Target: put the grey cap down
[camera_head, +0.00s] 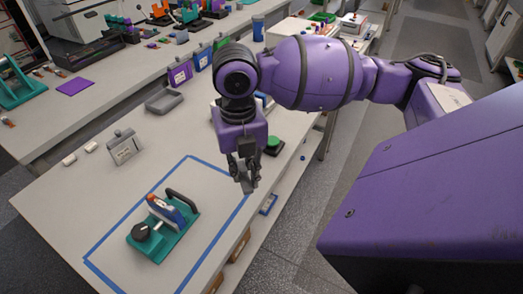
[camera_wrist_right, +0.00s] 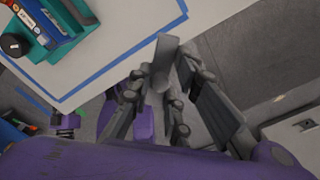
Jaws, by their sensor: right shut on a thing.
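My right gripper (camera_head: 246,186) hangs pointing down near the table's right edge, to the right of the teal fixture. In the right wrist view its fingers (camera_wrist_right: 178,75) are closed around a grey piece, which looks like the grey cap (camera_wrist_right: 164,58). The cap is held above the table edge, with floor behind part of the gripper. In the head view the cap is hard to tell from the grey fingers. My left gripper is not in view.
The teal fixture (camera_head: 182,244), with a black knob and a blue-and-white cell, stands inside a blue tape rectangle (camera_head: 211,262). Bare table lies around it. A grey device (camera_head: 124,147), a grey tray (camera_head: 164,101) and a green button (camera_head: 272,142) stand farther back.

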